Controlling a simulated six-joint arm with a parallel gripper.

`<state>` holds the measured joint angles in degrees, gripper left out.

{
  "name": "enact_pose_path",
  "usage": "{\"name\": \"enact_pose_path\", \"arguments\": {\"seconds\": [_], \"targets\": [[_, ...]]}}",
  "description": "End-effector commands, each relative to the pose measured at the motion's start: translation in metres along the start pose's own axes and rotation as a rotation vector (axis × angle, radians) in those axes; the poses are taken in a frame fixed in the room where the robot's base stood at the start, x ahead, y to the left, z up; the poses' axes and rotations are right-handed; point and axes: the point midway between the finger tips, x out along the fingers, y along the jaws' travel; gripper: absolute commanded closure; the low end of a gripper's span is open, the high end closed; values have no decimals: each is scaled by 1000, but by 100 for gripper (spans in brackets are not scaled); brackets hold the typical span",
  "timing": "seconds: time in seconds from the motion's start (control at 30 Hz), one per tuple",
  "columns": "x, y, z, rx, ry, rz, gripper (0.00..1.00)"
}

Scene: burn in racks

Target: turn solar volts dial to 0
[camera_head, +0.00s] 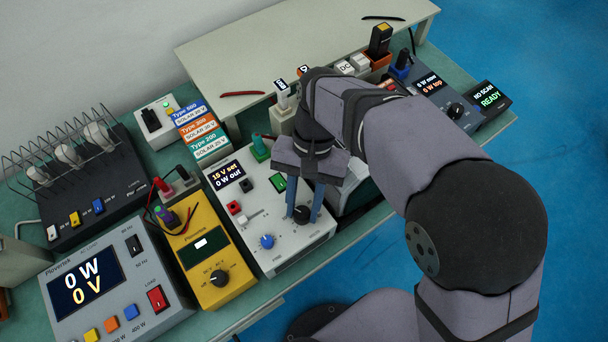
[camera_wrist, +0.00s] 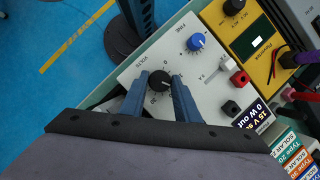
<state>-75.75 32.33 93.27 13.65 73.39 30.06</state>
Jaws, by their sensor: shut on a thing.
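The solar supply is a pale grey box (camera_head: 283,238) with a dark display (camera_head: 225,174) reading "15 V set, 0 W out". Its black volts dial (camera_head: 302,214) is near the front right corner of the panel. In the wrist view, the dial (camera_wrist: 158,82) has printed "VOLTS", "0" and "30" marks around it. My gripper (camera_head: 304,208) points down with its two blue fingers on either side of the dial, shut on it. The fingers also show in the wrist view (camera_wrist: 160,86). I cannot clearly read the dial's pointer.
On the supply are a blue fine knob (camera_head: 267,241), a small slider (camera_head: 250,217) and red and black sockets. A yellow meter (camera_head: 210,260) stands close on the left, a grey power unit (camera_head: 110,285) beyond it. Type cards (camera_head: 199,128) stand behind.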

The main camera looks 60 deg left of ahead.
Motion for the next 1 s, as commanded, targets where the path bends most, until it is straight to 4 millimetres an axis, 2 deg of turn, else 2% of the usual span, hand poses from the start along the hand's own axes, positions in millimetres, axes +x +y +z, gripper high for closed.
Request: {"name": "enact_pose_path", "arguments": {"seconds": [0.03, 1.0], "targets": [[-4, -1, 2, -44, 0, 19, 94], [0, -8, 4, -896, 1, 371, 94]]}}
